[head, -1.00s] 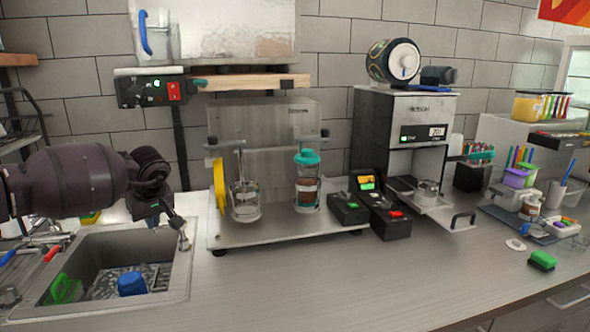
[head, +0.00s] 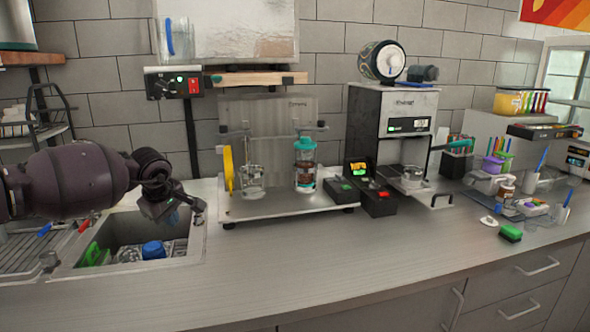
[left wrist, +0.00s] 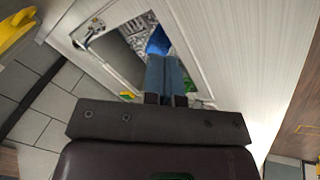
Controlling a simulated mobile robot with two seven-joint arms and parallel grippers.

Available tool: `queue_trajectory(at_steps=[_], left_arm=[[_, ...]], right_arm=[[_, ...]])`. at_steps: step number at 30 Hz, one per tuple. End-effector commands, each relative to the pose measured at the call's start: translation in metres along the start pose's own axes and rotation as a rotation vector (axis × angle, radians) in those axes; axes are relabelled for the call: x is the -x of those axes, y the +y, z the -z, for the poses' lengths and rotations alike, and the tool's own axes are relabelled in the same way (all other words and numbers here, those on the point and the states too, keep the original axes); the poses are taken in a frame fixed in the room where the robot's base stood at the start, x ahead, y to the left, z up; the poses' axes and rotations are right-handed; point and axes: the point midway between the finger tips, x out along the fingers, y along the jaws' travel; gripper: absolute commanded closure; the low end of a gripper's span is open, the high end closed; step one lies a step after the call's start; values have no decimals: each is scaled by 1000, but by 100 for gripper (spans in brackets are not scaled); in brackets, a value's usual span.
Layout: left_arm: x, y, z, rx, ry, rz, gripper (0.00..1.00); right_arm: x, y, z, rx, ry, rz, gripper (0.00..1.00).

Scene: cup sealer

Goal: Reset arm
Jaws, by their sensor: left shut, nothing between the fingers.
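My left arm comes in from the left edge of the head view. My right gripper is in neither view.
The sink (head: 200,243) holds a blue item (head: 153,250) and a green item (head: 97,254). A black box with a red button (head: 379,199) sits further right. The front counter is clear.

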Motion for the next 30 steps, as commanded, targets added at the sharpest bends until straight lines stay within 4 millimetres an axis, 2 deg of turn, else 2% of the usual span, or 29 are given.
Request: queue_trajectory(at_steps=[5, 8, 9, 12, 16, 18, 21, 26, 30], left_arm=[[33, 50, -66, 312, -315, -206, 100], [58, 76, -113, 488, -541, -272, 100], [66, 84, -134, 571, -649, -280, 100], [87, 97, -185, 807, -947, -255, 100], [108, 101, -233, 1152, -1330, -118, 100], [114, 100, -247, 1331, -1502, -16, 100], [116, 95, -257, 1571, -1704, 144, 100], [106, 79, -256, 1929, -1951, 422, 100], [86, 58, -248, 2220, -2104, 676, 100]], right_arm=[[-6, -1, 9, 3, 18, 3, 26], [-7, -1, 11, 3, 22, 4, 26], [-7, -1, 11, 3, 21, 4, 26], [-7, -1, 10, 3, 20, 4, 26], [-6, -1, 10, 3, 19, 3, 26], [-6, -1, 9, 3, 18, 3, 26], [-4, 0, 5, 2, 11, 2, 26], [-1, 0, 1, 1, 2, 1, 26], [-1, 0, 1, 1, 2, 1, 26]])
